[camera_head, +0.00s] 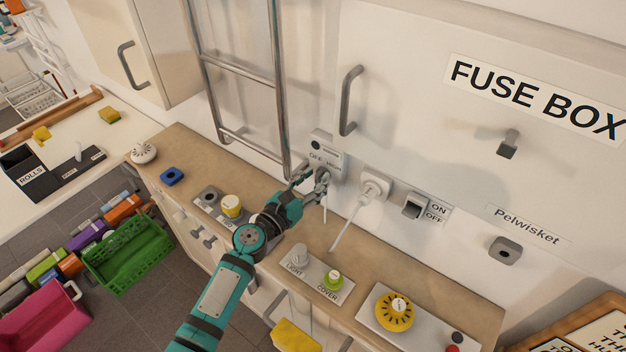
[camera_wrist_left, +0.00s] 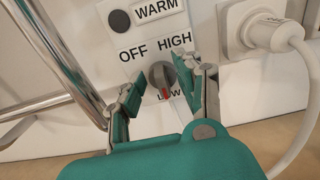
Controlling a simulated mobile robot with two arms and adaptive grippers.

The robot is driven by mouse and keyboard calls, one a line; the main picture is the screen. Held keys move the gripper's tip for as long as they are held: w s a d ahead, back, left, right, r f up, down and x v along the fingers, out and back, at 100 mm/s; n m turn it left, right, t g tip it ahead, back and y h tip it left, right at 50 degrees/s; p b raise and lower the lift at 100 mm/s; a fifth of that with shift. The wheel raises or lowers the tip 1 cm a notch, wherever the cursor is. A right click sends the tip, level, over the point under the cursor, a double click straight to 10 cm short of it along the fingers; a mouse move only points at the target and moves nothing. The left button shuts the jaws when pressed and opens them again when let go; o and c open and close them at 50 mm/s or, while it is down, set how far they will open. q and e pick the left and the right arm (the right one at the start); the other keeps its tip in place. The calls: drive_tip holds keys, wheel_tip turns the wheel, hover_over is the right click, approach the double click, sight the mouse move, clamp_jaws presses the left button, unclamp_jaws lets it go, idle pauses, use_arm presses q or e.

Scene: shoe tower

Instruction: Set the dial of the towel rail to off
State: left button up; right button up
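The towel rail (camera_head: 241,70) is a chrome ladder frame on the wall. Its white control panel (camera_head: 323,143) is at its lower right, with OFF, HIGH and LOW labels and a dark round spot beside WARM. The grey dial (camera_wrist_left: 162,74) shows in the left wrist view; its red mark points down to LOW. My left gripper (camera_head: 311,175) is at the panel. In the left wrist view its two fingers stand apart, one on each side of the dial; I cannot tell whether they touch it. The fingers hide the dial in the head view. My right gripper is not in view.
A white plug with a cable (camera_head: 373,188) sits just right of the panel, then an ON/OFF switch (camera_head: 414,206). A cupboard handle (camera_head: 350,100) juts out above. The wooden counter (camera_head: 385,270) below carries LIGHT and COVER knobs and a yellow dial (camera_head: 394,318).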

use_arm(q)
clamp_jaws()
drive_tip(key=shift+f+m, duration=0.1)
drive_tip(key=shift+m, duration=0.6)
drive_tip(key=shift+s+d+f+m+b, duration=0.1)
drive_tip(key=shift+f+m+b, duration=0.25)
drive_tip(key=shift+m+b, duration=2.45)
drive_tip(key=shift+s+d+f+m+p, duration=0.15)
drive_tip(key=shift+f+m+p, duration=0.15)
drive_tip(key=shift+m, duration=5.35)
drive_tip(key=shift+d+f+m+b, duration=0.1)
drive_tip(key=shift+f+m+b, duration=0.25)
drive_tip(key=shift+m+b, duration=2.45)
drive_tip(key=m+p, duration=0.2)
drive_tip(key=m, duration=0.1)
drive_tip(key=shift+p, duration=0.4)
